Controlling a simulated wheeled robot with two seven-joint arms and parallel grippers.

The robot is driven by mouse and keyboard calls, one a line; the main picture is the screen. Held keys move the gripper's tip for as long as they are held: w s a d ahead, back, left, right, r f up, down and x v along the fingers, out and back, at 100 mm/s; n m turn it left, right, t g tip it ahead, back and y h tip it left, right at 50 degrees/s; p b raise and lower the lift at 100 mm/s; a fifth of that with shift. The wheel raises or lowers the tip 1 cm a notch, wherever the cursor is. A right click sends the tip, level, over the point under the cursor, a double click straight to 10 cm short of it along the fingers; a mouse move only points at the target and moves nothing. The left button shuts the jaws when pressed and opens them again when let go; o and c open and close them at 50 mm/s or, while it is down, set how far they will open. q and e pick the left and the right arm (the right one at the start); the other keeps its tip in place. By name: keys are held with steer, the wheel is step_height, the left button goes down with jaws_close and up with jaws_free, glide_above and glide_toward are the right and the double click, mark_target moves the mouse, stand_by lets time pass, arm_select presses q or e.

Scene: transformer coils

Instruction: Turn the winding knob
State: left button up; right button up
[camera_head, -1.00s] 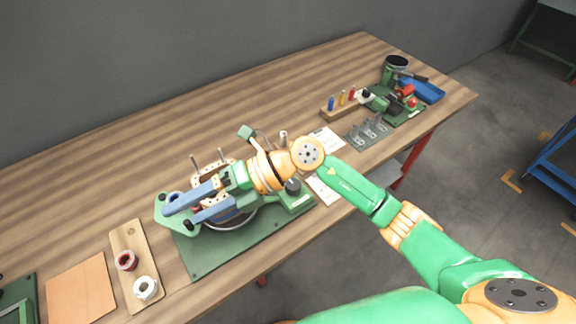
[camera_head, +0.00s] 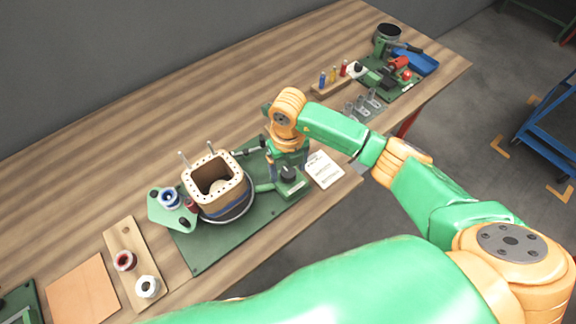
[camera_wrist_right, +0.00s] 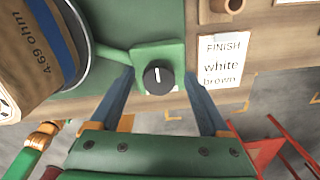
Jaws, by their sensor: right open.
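The winding knob (camera_wrist_right: 158,77) is a round black dial with a white pointer line, on a green box at the right end of the winding machine's base; it also shows in the head view (camera_head: 289,173). My right gripper (camera_wrist_right: 158,68) points down over it, open, with one blue finger on each side of the knob and visible gaps between. In the head view the right gripper (camera_head: 287,170) stands at the box. The coil (camera_head: 222,200), a square tan former with a blue band, sits left of it on the green base (camera_head: 207,260). My left gripper is out of view.
A label card reading "FINISH white brown" (camera_wrist_right: 222,62) lies right of the knob box. A wooden board (camera_head: 133,258) with red and white spools is at the left. Coloured pegs in a block (camera_head: 333,86) and a blue tray (camera_head: 420,63) are at the back right.

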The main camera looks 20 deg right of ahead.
jaws_close()
steer(key=n+b, duration=0.4)
steer(key=shift+a+f+n, duration=0.1)
steer(key=shift+f+n, duration=0.1)
steer(key=shift+n, duration=0.2)
steer(key=n+b, duration=1)
steer(key=shift+n, duration=0.4)
steer(key=shift+s+r+n+b, duration=0.1)
steer(key=shift+r+n+b, duration=0.1)
steer(key=shift+n+b, duration=0.75)
steer(key=shift+n, duration=0.75)
jaws_free()
steer(key=shift+r, duration=0.1)
